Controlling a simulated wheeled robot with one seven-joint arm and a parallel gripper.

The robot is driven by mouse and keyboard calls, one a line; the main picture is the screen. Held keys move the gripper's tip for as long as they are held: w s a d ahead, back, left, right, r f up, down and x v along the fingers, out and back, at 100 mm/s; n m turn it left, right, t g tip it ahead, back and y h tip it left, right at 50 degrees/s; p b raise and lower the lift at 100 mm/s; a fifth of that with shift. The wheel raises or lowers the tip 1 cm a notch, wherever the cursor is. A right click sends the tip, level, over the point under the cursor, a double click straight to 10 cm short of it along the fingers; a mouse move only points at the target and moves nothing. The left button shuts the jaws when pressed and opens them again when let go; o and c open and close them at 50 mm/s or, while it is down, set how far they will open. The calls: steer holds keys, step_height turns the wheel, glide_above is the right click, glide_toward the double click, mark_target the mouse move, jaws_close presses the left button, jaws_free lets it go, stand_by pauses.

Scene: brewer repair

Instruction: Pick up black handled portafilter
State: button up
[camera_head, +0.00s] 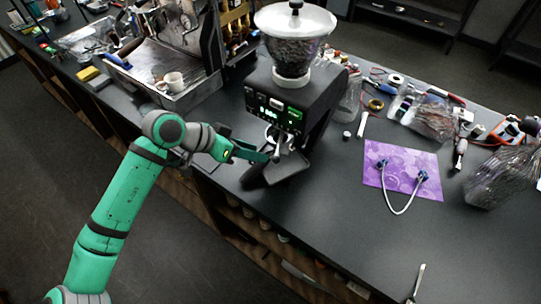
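My gripper (262,154) is at the front of the black coffee grinder (318,98), just below its lit display. Its teal fingers point right, toward a small metallic part (283,143) under the display. I cannot tell whether the fingers touch that part or whether it belongs to a portafilter. No black portafilter handle can be clearly made out; it may be hidden by the gripper or lost against the dark grinder. How far the fingers are apart is too small to tell.
The grinder's bean hopper (292,50) rises above my gripper. A metal espresso machine with a white cup (171,81) stands to the left. A purple mat (398,160) with a hose (399,207) lies right.

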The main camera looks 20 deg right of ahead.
steer(key=x, duration=0.4)
steer(key=shift+s+d+f, duration=0.1)
steer(key=shift+d+f, duration=0.05)
steer(key=shift+d, duration=0.05)
steer(key=shift+d+f, duration=0.2)
steer(key=shift+f, duration=0.05)
steer(key=shift+f, duration=0.1)
jaws_close()
